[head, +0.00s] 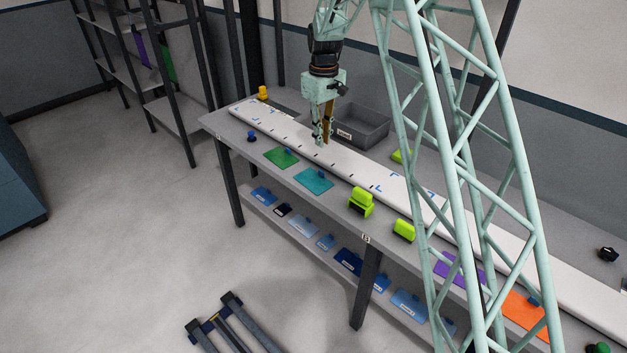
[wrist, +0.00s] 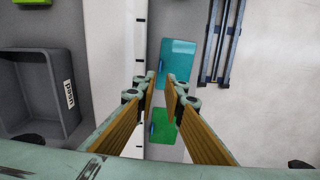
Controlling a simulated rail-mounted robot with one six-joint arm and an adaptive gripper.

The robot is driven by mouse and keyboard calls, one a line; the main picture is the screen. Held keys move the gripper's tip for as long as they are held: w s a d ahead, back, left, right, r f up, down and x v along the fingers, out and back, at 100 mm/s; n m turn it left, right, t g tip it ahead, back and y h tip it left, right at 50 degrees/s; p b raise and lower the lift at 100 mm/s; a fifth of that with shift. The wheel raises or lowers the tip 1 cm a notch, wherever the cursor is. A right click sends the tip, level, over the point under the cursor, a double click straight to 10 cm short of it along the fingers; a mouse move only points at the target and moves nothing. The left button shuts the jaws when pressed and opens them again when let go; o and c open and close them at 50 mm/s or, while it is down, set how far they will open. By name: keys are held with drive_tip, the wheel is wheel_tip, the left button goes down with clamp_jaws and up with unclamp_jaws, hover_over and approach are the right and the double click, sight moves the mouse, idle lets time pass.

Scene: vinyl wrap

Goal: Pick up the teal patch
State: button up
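The teal patch (head: 314,181) lies flat on the grey table's front strip, with a small blue tab at its edge. It also shows in the wrist view (wrist: 177,62), beyond my fingertips. My gripper (head: 322,142) is above the white board, behind and a little left of the teal patch in the head view. In the wrist view my gripper (wrist: 166,83) has its two wood-coloured fingers apart, with nothing held between them. The green patch (wrist: 164,126) shows between the fingers there, below the teal one.
The long white board (head: 350,168) runs along the table. A grey bin (head: 362,128) stands behind my gripper. The green patch (head: 281,157) lies left of the teal one, and lime-green blocks (head: 361,203) stand to its right. Purple (head: 458,269) and orange (head: 524,312) patches lie farther right.

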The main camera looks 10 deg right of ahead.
drive_tip(key=shift+f, duration=0.15)
hover_over(321, 171)
drive_tip(key=shift+d+f, duration=0.1)
drive_tip(key=shift+f, duration=4.05)
drive_tip(key=shift+f, duration=0.15)
drive_tip(key=shift+f+b, duration=0.45)
drive_tip(key=shift+f, duration=2.05)
clamp_jaws()
drive_tip(key=shift+r, duration=0.1)
wheel_tip(321, 171, up, 10)
drive_tip(key=shift+p, duration=0.3)
